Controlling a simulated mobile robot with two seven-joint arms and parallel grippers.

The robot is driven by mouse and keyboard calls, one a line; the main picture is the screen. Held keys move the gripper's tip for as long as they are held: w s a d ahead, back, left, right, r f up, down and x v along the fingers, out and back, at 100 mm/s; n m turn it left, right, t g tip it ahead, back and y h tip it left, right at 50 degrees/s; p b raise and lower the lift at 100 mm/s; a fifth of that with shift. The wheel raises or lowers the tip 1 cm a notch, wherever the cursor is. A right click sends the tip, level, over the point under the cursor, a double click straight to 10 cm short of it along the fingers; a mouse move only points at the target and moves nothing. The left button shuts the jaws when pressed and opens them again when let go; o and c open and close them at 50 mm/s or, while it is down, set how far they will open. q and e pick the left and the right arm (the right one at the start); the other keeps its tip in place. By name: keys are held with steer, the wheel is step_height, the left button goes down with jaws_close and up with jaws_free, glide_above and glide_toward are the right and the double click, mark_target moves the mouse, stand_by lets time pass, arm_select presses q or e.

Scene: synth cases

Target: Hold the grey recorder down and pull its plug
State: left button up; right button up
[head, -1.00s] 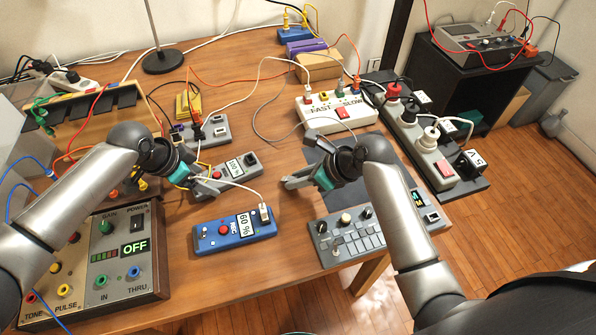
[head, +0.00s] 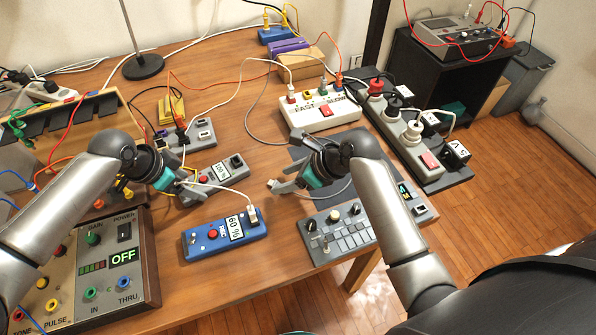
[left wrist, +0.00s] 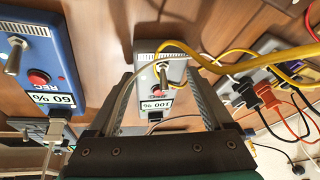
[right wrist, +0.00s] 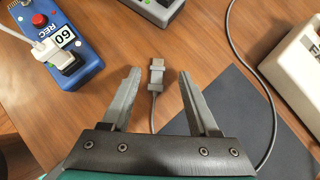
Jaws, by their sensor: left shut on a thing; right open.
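The grey recorder (head: 230,170), labelled 100 %, lies on the table behind the blue recorder. My left gripper (head: 178,184) is shut on its left end; the left wrist view shows the recorder (left wrist: 155,78) between the fingers (left wrist: 160,92). A grey plug (right wrist: 156,72) with a grey cable is out of the recorder, to its right. It sits between the spread fingers of my right gripper (right wrist: 157,85), touching neither. Whether it rests on the table is unclear. In the head view my right gripper (head: 279,187) is open, right of the recorder.
The blue recorder (head: 205,245), labelled 60 %, has a white plug and stands in front. A grey button panel (head: 340,240) is at front right, a white FAST/SLOW box (head: 335,118) behind. A control box (head: 140,245) is at left. Loose cables cross the table.

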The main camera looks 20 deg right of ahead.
arm_select(q)
steer(key=shift+s+f, duration=0.1)
steer(key=shift+f, duration=0.05)
arm_select(e)
steer(key=v, duration=1.1)
steer(key=shift+d+r, duration=0.2)
steer(key=shift+s, duration=0.15)
arm_select(q)
steer(key=o, duration=1.3)
steer(key=shift+a+r, duration=0.2)
steer(key=shift+r, duration=0.4)
steer(key=v, duration=1.1)
